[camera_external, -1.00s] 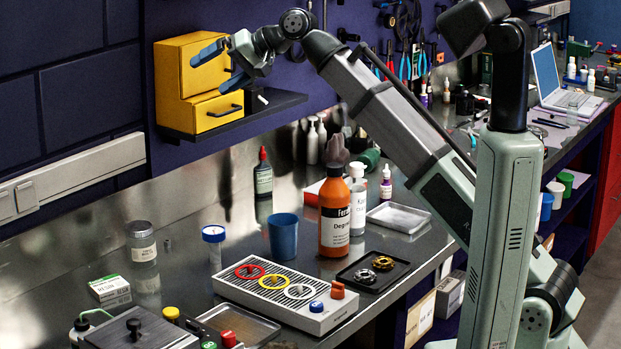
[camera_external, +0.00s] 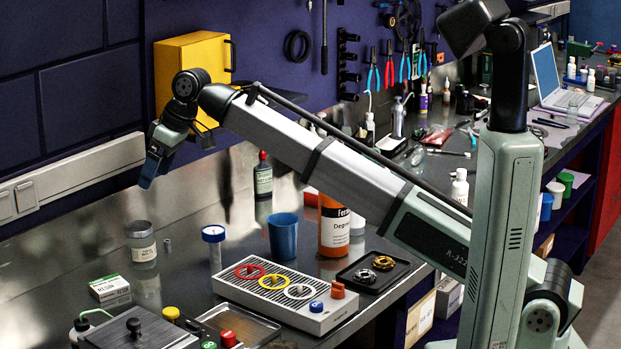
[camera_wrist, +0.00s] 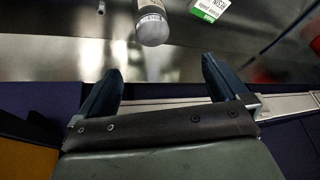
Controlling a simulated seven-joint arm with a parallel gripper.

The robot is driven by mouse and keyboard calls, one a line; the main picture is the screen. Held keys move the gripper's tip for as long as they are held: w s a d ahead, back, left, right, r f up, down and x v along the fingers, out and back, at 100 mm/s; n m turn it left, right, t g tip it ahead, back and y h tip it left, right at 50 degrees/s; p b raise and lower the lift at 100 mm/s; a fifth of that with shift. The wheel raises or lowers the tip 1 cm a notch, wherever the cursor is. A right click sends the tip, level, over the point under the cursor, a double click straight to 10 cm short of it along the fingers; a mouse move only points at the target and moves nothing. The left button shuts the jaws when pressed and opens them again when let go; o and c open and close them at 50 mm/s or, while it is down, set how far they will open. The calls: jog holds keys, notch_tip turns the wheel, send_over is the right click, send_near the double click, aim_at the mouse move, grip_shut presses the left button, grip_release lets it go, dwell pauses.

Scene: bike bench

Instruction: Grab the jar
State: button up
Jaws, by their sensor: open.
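The jar (camera_external: 142,243) is a clear glass jar with a grey lid and a white label. It stands upright on the steel bench near the wall, at the left in the external view. It also shows in the wrist view (camera_wrist: 153,28), at the top centre beyond the fingers. My gripper (camera_external: 150,170) hangs above the jar, pointing downward, clearly apart from it. In the wrist view its two blue fingers (camera_wrist: 160,82) are spread wide with nothing between them.
A green-and-white box (camera_external: 109,288) lies in front of the jar. A yellow cabinet (camera_external: 190,70) hangs on the wall behind my arm. A wall rail (camera_external: 80,175) runs at left.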

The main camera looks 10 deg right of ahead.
aim_at(139, 226)
jog(key=shift+n+h, duration=0.4)
jog(key=shift+n, duration=0.2)
jog(key=x, duration=0.4)
jog(key=w+x, duration=0.1)
jog(key=x, duration=0.6)
jog(key=shift+w+a+f, duration=0.25)
jog(key=shift+w, duration=0.15)
jog(key=shift+t, duration=0.3)
jog(key=shift+s+x, duration=0.2)
jog(key=shift+x, duration=1.15)
jog(key=shift+s+x, duration=0.2)
jog(key=shift+x, duration=1.15)
jog(key=shift+d, duration=0.1)
jog(key=c, duration=1.2)
